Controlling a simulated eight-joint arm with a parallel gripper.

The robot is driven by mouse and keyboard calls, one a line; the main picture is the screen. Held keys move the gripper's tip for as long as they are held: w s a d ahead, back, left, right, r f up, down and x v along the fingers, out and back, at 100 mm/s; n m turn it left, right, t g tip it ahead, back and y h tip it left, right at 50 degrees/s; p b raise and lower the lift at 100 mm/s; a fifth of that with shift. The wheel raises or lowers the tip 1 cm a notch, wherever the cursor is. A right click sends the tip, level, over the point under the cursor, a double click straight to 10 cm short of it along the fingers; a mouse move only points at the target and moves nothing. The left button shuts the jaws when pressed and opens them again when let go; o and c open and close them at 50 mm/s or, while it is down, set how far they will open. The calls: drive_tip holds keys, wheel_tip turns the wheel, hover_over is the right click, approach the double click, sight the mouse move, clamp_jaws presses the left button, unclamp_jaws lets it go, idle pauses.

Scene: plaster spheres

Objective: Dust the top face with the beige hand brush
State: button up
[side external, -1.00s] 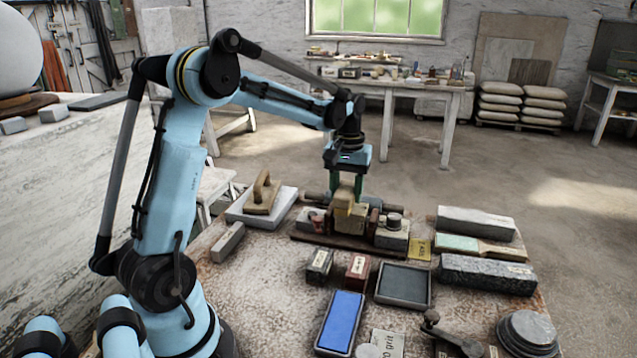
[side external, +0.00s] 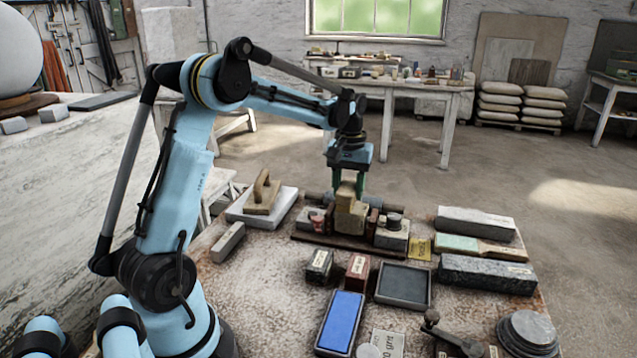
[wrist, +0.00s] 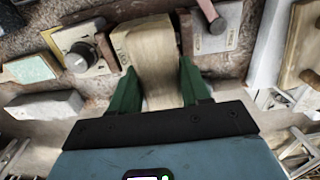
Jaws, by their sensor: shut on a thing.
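The beige hand brush (side external: 350,215) stands upright at the dark wooden rack (side external: 310,242) on the speckled work table. My gripper (side external: 349,188) is above it, pointing down, with its green fingers closed on the upper part. In the wrist view the brush's pale handle (wrist: 158,82) lies between the two green fingers (wrist: 160,78). I cannot tell whether the brush still touches the rack. Its bristles cannot be made out. A large pale block (side external: 60,200) with a broad top stands at the left; no face is clearly marked as the one to dust.
Beside the brush in the rack are a grey block with a dark knob (side external: 392,234) and small brown blocks. A wooden-handled float (side external: 264,195) on a white slab lies left. A blue-topped tray (side external: 340,322) and a dark tray (side external: 404,284) lie in front. A white sphere (side external: 15,55) stands far left.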

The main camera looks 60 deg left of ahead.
sight(344, 193)
drive_tip(key=shift+s+d, duration=1.55)
drive_tip(key=shift+w+a, duration=1.55)
drive_tip(key=shift+a, duration=0.05)
drive_tip(key=shift+s+d, duration=1.55)
drive_tip(key=shift+d, duration=0.05)
drive_tip(key=shift+w+a+r, duration=0.7)
drive_tip(key=shift+w+a, duration=0.1)
drive_tip(key=shift+a, duration=0.05)
drive_tip(key=shift+r, duration=1.25)
